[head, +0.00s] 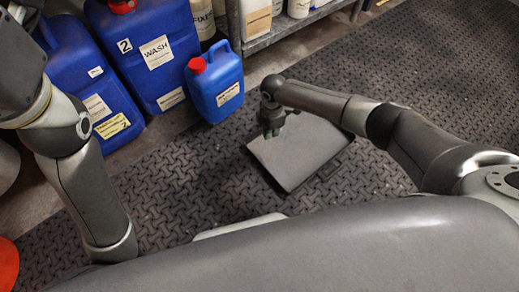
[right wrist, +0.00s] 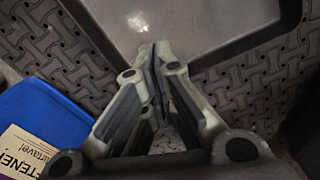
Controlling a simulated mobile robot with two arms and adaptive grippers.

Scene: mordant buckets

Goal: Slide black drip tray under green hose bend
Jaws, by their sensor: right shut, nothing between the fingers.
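The black drip tray (head: 303,160) lies flat on the patterned floor mat, looking dark grey. It also fills the upper part of the right wrist view (right wrist: 205,22), with a raised dark rim. My right gripper (head: 269,133) is at the tray's far left edge in the head view. Its fingers are shut together with nothing between them, and the fingertips (right wrist: 158,50) overlap the rim in the right wrist view. I cannot tell whether they touch it. My left arm shows at the left, but its gripper is out of view. No green hose bend is visible.
A small blue jug (head: 216,82) with a red cap stands just beyond the tray. Large blue canisters (head: 155,50) stand at the upper left, beside a metal shelf (head: 290,30). An orange-red object (head: 7,264) is at the lower left. The mat right of the tray is clear.

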